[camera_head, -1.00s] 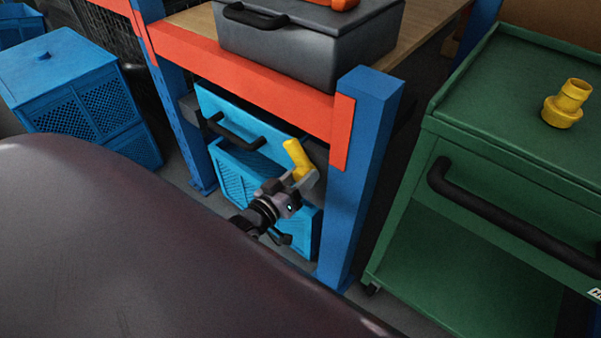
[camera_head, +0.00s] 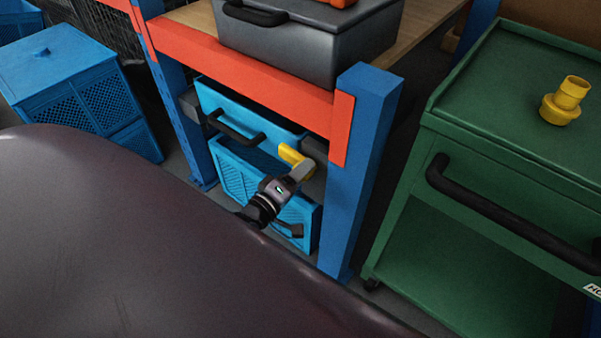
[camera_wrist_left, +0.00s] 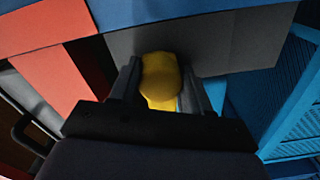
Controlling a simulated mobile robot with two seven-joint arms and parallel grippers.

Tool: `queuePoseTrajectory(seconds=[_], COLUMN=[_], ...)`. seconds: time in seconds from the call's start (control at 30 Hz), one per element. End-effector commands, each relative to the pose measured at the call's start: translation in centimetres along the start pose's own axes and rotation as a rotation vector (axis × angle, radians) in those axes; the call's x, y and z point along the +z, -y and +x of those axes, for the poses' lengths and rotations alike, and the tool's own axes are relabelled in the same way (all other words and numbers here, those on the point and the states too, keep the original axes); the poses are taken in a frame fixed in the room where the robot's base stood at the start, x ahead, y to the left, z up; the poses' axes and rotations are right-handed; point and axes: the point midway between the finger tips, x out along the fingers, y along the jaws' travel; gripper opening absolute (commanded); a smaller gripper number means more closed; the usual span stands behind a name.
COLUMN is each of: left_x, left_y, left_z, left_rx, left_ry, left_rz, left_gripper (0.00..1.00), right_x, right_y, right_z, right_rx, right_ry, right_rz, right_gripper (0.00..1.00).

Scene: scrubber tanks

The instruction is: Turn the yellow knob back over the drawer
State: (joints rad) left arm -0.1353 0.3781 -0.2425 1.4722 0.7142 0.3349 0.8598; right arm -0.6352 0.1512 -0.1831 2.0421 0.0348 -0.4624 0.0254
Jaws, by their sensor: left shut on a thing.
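The yellow knob (camera_head: 291,155) sits at the right side of the blue drawer (camera_head: 222,100), under the red shelf beam. It lies tilted, with its free end pointing up and left across the drawer front. My left gripper (camera_head: 301,171) is shut on the knob and partly covers it. In the left wrist view the knob (camera_wrist_left: 161,75) stands between the two dark fingers of my left gripper (camera_wrist_left: 160,92), one on each side. My right gripper is not in view.
The blue rack post (camera_head: 358,170) stands close to the right of my left gripper, and the red beam (camera_head: 250,75) runs above it. A green cart (camera_head: 480,170) with a yellow fitting (camera_head: 565,101) stands right. A blue crate (camera_head: 70,80) is at left.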

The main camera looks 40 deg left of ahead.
Motion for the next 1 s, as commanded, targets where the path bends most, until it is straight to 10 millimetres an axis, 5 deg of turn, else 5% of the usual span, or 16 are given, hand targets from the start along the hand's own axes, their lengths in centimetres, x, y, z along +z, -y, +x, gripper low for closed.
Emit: queuePoseTrajectory(seconds=[0.63, 0.67, 0.73, 1.0], left_x=[0.10, 0.10, 0.09, 0.05], left_y=[0.06, 0.06, 0.06, 0.02], left_z=[-0.05, -0.05, -0.05, -0.04], left_rx=[-0.002, -0.002, -0.002, -0.001], left_ry=[0.002, 0.002, 0.002, 0.001], left_rz=[-0.054, -0.054, -0.054, -0.053], left_gripper=[0.00, 0.51, 0.73, 0.73], right_x=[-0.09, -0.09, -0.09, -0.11], right_y=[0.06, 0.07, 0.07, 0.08], right_z=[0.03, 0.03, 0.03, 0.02], right_rx=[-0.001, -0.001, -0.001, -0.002], right_ry=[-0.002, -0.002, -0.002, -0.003], right_rz=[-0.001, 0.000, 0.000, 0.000], right_gripper=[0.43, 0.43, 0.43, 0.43])
